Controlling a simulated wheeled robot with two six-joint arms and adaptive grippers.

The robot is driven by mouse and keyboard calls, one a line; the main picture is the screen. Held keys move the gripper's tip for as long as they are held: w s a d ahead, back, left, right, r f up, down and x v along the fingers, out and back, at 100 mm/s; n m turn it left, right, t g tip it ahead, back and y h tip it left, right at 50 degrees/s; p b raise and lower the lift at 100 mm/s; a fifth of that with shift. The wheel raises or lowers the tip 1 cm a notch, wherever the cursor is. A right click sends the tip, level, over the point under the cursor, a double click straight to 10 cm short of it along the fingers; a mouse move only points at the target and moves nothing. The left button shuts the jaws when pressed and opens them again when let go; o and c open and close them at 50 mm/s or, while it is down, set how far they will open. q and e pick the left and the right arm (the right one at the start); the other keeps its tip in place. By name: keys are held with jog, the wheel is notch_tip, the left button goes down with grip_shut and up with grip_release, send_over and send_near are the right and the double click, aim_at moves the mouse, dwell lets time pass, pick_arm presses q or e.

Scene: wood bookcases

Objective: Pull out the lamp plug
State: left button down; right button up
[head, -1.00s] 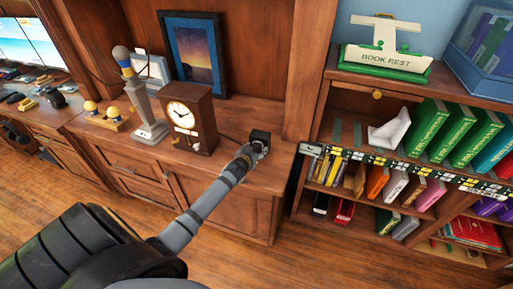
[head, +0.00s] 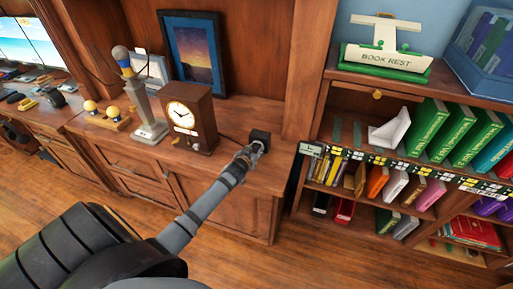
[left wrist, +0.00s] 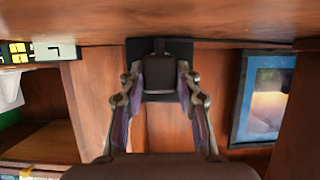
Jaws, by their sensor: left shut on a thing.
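The plug (left wrist: 160,78) is a small dark block between the two fingers in the left wrist view. My left gripper (head: 254,148) is shut on it. A black socket box (head: 261,136) sits on the wooden cabinet top just beyond the fingertips. It shows in the left wrist view as a dark plate (left wrist: 186,52) behind the plug. I cannot tell whether the plug and box still touch. The lamp (head: 143,100), a grey post with a bulb-like top, stands left of the clock. A dark cord reaches toward the box from behind the clock. My right gripper is not in view.
A wooden clock (head: 188,117) stands left of the gripper, with a framed picture (head: 193,54) behind it. A bookcase with green books (head: 427,127) and a white paper boat (head: 389,130) stands at right. The cabinet top (head: 262,112) around the box is mostly bare.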

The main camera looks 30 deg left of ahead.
pick_arm(q)
jog(key=shift+s+d+r+p, duration=0.15)
jog(key=shift+s+p, duration=0.15)
jog(key=shift+s, duration=0.35)
jog(key=shift+s+d+f+p, duration=0.15)
jog(key=shift+s+p, duration=0.1)
jog(key=shift+s, duration=0.35)
jog(key=shift+s+d+r+p, duration=0.1)
jog(key=shift+s+d+p, duration=0.15)
jog(key=shift+s, duration=0.5)
jog(key=shift+s+d+p, duration=0.1)
jog(key=shift+s+p, duration=0.1)
jog(key=shift+s, duration=0.55)
